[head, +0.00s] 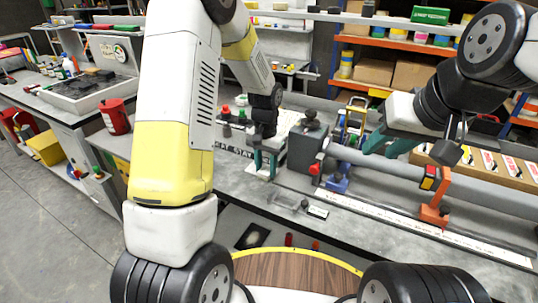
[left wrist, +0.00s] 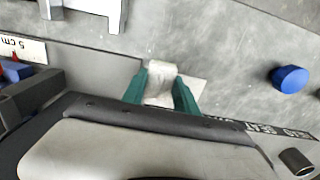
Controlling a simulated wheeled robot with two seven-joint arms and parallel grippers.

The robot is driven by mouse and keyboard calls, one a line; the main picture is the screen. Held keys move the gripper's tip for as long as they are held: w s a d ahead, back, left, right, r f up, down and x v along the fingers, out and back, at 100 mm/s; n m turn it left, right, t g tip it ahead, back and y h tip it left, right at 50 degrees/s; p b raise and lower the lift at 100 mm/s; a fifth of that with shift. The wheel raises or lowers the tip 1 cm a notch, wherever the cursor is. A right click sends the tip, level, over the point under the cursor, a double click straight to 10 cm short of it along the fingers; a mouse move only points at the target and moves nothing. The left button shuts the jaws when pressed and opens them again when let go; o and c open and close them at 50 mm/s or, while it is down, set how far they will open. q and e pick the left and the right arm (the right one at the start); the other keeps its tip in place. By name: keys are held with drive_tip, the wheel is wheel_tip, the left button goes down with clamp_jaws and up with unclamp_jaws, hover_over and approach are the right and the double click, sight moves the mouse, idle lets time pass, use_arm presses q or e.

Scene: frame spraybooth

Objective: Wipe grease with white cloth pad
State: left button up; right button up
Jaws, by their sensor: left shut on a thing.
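My left gripper (head: 264,163) points down over the grey bench in the middle of the head view. In the left wrist view, its two teal fingers (left wrist: 160,92) are shut on the white cloth pad (left wrist: 161,77). The pad's lower end is at or very near the bench top; I cannot tell whether it presses on it. A pale patch (left wrist: 193,87) shows beside the pad. I cannot make out grease. My right gripper (head: 387,144) is at the right, above and behind the grey frame tube; its teal fingers look apart and empty.
The grey tube (head: 385,164) runs right across the bench, held by a blue stand (head: 338,180) and an orange stand (head: 434,212). A dark grey block (head: 306,150) stands just right of my left gripper. A blue round cap (left wrist: 290,79) lies on the bench. A long white ruler (head: 440,231) lies in front.

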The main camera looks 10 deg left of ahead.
use_arm(q)
drive_tip(key=shift+r, duration=3.55)
